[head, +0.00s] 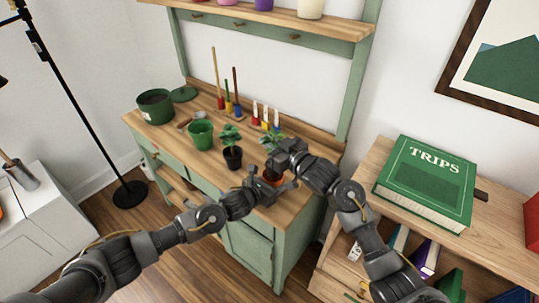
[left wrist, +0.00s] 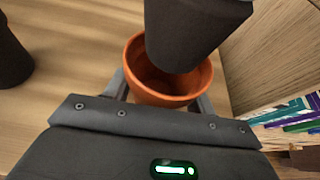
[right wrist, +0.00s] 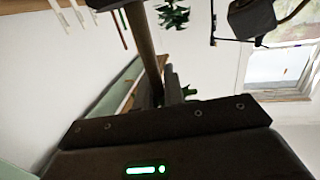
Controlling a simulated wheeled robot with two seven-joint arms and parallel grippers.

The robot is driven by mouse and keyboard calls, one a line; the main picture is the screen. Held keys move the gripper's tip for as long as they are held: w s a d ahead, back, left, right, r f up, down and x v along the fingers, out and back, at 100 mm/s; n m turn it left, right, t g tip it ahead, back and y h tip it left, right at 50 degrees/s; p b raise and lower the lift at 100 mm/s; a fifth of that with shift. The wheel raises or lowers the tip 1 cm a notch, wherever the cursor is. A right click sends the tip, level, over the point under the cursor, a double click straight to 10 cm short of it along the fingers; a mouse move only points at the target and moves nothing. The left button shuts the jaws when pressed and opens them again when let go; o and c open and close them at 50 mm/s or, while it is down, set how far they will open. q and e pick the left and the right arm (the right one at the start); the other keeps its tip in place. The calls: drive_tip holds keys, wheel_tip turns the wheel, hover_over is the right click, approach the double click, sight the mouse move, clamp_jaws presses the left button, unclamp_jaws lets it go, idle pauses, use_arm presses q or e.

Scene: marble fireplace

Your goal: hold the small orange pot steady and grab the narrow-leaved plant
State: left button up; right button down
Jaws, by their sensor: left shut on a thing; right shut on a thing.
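The small orange pot (head: 270,182) is near the right end of the wooden bench top. My left gripper (head: 265,184) is shut on it; in the left wrist view the fingers flank the orange pot (left wrist: 168,97). The narrow-leaved plant (head: 271,143) shows green leaves just behind my right gripper (head: 281,160), which is shut on it above the orange pot. In the left wrist view a dark tapered pot (left wrist: 195,30) hangs over the orange pot's mouth, its lower end overlapping the opening.
Left of the grippers stand a leafy plant in a black pot (head: 233,157), a green pot (head: 201,134) and a larger dark green pot (head: 155,106). Several upright tools (head: 238,105) line the back. A bookcase with a green book (head: 425,180) is at the right.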

drive_tip(key=shift+r, duration=1.5)
use_arm(q)
drive_tip(key=o, duration=1.1)
drive_tip(key=shift+c, duration=0.2)
drive_tip(key=v, duration=1.2)
drive_tip(key=shift+f, duration=0.15)
